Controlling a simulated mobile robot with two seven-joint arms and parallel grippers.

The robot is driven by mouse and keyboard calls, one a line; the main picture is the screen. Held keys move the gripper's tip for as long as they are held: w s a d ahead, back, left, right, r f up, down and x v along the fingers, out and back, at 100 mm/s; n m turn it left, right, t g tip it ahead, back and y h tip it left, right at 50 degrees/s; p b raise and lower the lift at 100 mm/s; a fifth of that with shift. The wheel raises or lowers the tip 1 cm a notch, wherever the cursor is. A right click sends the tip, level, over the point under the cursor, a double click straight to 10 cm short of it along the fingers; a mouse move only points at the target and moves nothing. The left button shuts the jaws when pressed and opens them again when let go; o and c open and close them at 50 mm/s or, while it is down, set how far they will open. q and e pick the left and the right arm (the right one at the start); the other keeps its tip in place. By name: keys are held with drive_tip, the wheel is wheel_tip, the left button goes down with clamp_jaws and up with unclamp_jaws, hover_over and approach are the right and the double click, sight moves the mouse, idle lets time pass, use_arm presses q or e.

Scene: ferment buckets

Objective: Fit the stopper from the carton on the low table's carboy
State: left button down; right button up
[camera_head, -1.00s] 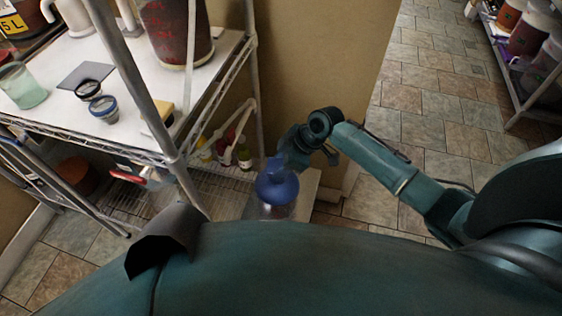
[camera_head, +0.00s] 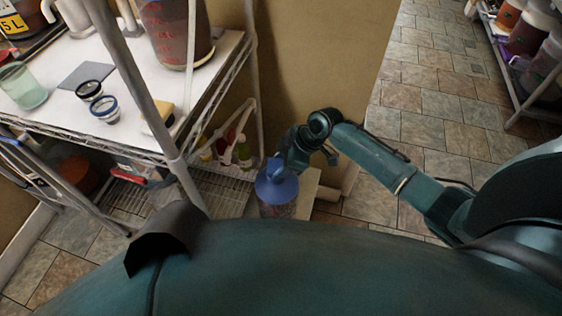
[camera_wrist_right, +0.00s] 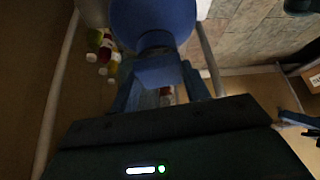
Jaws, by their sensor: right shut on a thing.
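In the right wrist view, my right gripper (camera_wrist_right: 160,88) is shut on a small blue piece, seemingly the stopper (camera_wrist_right: 158,72). A dark ring and the carboy's wide blue top (camera_wrist_right: 153,18) lie right beyond it. I cannot tell whether the stopper is seated in the mouth. My left gripper is out of view.
A wire shelf unit with a white top (camera_head: 130,65) stands at left, holding jars and small lids. Bottles (camera_head: 243,153) stand on its lower shelf. A tan wall panel (camera_head: 320,60) is behind the carboy.

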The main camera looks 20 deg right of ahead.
drive_tip(key=o, duration=1.6)
